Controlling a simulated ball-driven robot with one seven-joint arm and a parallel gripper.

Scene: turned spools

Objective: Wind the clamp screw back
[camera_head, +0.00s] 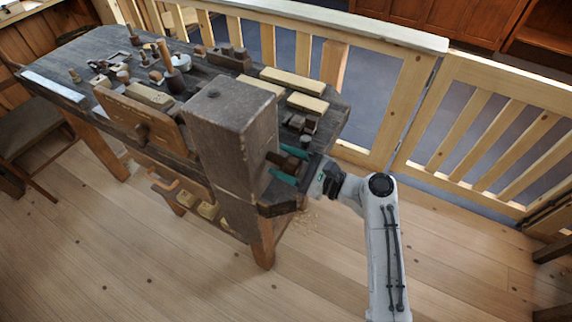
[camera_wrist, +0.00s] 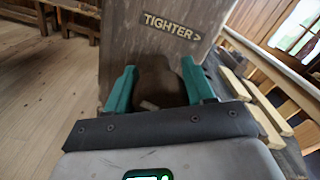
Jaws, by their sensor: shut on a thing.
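The clamp screw's dark brown wooden head (camera_head: 289,161) sticks out of the right face of a tall grey wooden block (camera_head: 222,125) at the bench end. It shows as a rounded brown knob (camera_wrist: 158,82) in the wrist view. My gripper (camera_head: 279,160) has its green fingers on either side of the head, and they are shut on it. In the wrist view the fingers (camera_wrist: 160,68) flank the knob, with the block's face beyond. A label (camera_wrist: 171,25) above the knob reads "TIGHTER" with an arrow to the right. The screw's thread is hidden.
The workbench (camera_head: 95,62) carries spools, tools and pale wooden bars (camera_head: 292,82). A slatted wooden fence (camera_head: 480,130) stands behind and to the right. The floor (camera_head: 130,240) in front is mostly clear, with some shavings near the bench leg.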

